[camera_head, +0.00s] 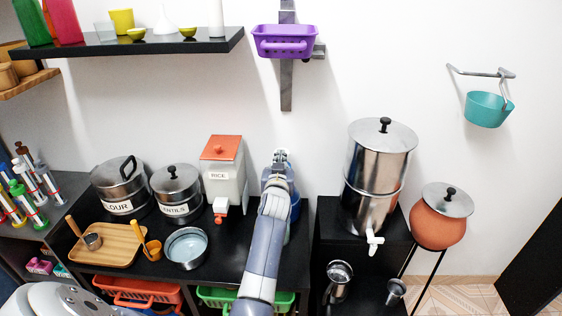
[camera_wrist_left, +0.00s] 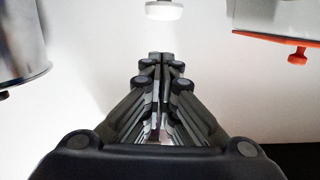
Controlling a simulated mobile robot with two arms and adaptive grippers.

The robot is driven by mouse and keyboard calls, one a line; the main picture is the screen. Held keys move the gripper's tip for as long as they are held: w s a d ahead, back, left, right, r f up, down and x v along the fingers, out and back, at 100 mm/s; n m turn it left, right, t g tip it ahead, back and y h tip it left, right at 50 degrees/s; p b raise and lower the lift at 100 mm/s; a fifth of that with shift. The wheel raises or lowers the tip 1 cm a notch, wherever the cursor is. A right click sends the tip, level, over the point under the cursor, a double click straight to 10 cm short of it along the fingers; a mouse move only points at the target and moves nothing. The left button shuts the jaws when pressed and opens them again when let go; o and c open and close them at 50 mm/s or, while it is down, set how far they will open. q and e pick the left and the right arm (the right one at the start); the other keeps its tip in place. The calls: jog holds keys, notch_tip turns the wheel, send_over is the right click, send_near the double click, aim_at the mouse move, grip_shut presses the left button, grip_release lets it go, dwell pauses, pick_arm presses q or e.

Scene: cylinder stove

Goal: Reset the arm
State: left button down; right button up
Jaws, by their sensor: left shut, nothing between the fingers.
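My left gripper (camera_wrist_left: 160,58) points away from the left wrist camera, with its dark fingers together and nothing between them. In the head view my left arm (camera_head: 265,245) reaches up from the bottom over the black counter (camera_head: 226,262). My right gripper is not in view.
The rice dispenser (camera_head: 223,180) stands just left of my arm, with a steel pot (camera_head: 177,185) and a bowl (camera_head: 186,246) further left. A steel cylinder (camera_head: 378,165) stands to the right. A purple basket (camera_head: 285,42) hangs above.

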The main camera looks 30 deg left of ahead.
pick_arm(q)
jog(key=s+d+f+m+g+h, duration=0.25)
jog(key=s+d+f, duration=0.35)
jog(key=s, duration=0.4)
jog(key=s+d+f+m+g+h, duration=0.1)
jog(key=s+d+f+g+h, duration=0.15)
jog(key=s+f, duration=0.55)
jog(key=s+d+f+m+g+h, duration=0.1)
jog(key=s+d+m+g+h, duration=0.15)
jog(key=s+d, duration=0.7)
jog(key=s+d+f+m+g+h, duration=0.15)
jog(key=s+d+g, duration=0.3)
jog(key=s, duration=1.05)
notch_tip(320, 180, down, 29)
jog(key=s+b, duration=0.1)
jog(key=b, duration=0.1)
jog(key=s+a+f+g+b, duration=0.1)
jog(key=s+a+f, duration=0.1)
jog(key=s+f, duration=1.5)
jog(key=shift+a+f+m+g+y+b, duration=0.2)
jog(key=shift+a+m+g+y+b, duration=0.1)
jog(key=shift+a+m+b, duration=0.1)
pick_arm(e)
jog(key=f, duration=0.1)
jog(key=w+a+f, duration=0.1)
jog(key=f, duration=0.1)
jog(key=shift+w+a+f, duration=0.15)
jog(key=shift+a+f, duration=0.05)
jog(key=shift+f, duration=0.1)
